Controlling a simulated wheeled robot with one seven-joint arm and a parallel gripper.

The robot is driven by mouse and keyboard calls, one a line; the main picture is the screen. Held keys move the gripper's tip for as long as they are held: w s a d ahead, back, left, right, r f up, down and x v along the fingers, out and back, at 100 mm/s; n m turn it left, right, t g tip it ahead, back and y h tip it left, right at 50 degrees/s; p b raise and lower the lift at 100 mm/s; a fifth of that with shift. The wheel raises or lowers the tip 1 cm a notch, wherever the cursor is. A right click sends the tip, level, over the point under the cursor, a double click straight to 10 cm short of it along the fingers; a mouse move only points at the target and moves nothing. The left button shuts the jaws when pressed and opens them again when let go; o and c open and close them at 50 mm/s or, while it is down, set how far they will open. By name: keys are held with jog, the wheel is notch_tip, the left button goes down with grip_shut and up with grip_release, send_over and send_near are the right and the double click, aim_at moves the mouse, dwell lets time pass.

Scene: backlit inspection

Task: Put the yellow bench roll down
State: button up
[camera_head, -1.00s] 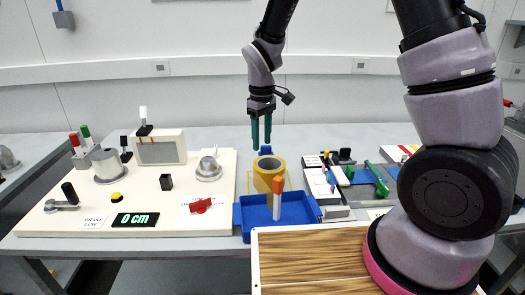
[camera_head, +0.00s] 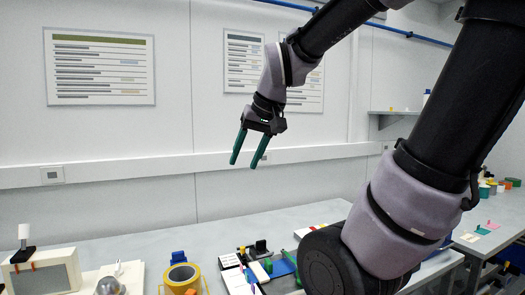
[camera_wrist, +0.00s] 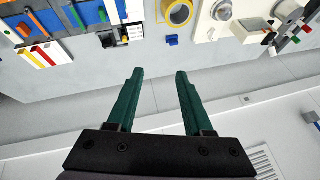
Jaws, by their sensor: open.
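The yellow bench roll (camera_head: 183,279) stands on the bench at the bottom of the head view, cut off by the frame's lower edge. It also shows in the wrist view (camera_wrist: 165,14) at the top, with its ring-shaped end and grey middle visible. My gripper (camera_head: 248,164) is up in the air above the bench, against the wall. Its two green fingers are apart with nothing between them, as the wrist view (camera_wrist: 158,73) also shows. The gripper is clear of the roll.
A small blue object (camera_head: 178,257) is right behind the roll. A beige box (camera_head: 41,273) stands at the left, and a tray with blue and green items (camera_head: 262,268) at the right. The bench behind the roll (camera_head: 140,245) is bare.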

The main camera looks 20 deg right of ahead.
jog(key=s, duration=0.1)
jog(key=s+d+r+m+t, duration=0.1)
jog(key=s, duration=0.1)
jog(key=s+d+r+m, duration=0.1)
jog(key=shift+s+d+t, duration=0.2)
jog(key=shift+s+t, duration=0.1)
dwell(1.0)
